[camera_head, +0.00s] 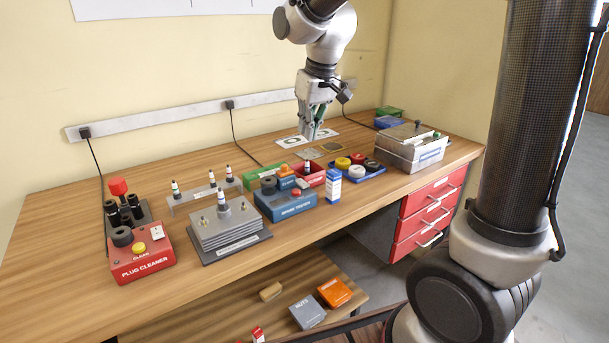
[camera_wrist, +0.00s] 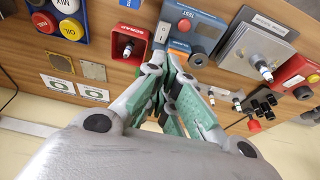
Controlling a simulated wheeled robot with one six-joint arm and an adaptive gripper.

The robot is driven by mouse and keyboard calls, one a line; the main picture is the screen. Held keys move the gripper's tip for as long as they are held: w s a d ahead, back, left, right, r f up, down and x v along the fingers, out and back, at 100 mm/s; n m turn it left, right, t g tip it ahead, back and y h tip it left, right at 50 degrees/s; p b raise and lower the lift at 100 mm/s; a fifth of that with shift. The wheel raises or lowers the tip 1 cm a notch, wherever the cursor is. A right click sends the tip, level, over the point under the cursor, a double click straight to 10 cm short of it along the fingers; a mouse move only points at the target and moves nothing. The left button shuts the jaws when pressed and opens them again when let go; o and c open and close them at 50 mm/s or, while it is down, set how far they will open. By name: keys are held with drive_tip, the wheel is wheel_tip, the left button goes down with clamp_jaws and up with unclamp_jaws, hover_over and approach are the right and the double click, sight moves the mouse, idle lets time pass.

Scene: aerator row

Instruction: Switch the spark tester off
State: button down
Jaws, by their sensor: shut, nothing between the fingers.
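The spark tester (camera_head: 287,204) is a blue box with a label on its front, on the bench right of the middle. I cannot tell the switch's position. My gripper (camera_head: 311,136) is shut and empty, pointing down above the back of the bench, behind and apart from the tester. Its green-padded fingers (camera_wrist: 176,108) show in the wrist view.
A red scrap bin (camera_head: 312,178) and a green box stand behind the tester. A blue tray (camera_head: 358,172) of coloured caps is to its right. A plate stack (camera_head: 228,228) with a spark plug and a red plug cleaner (camera_head: 142,262) stand left.

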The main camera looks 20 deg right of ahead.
sight(299, 180)
drive_tip(key=x, duration=0.9)
drive_tip(key=s+x, duration=0.1)
drive_tip(key=x, duration=0.3)
drive_tip(key=shift+w+d+f, duration=0.1)
drive_tip(key=shift+d+f, duration=0.1)
drive_tip(key=shift+f, duration=0.3)
drive_tip(key=shift+w, duration=0.15)
drive_tip(key=shift+w+a+r, duration=0.1)
drive_tip(key=shift+w+a, duration=0.15)
drive_tip(key=shift+w, duration=0.35)
drive_tip(key=shift+w+r, duration=0.1)
drive_tip(key=shift+r, duration=0.4)
drive_tip(key=w+a+v, duration=0.1)
drive_tip(key=w+v, duration=0.1)
drive_tip(key=v, duration=1)
drive_tip(key=shift+r, duration=0.7)
drive_tip(key=shift+d, duration=0.15)
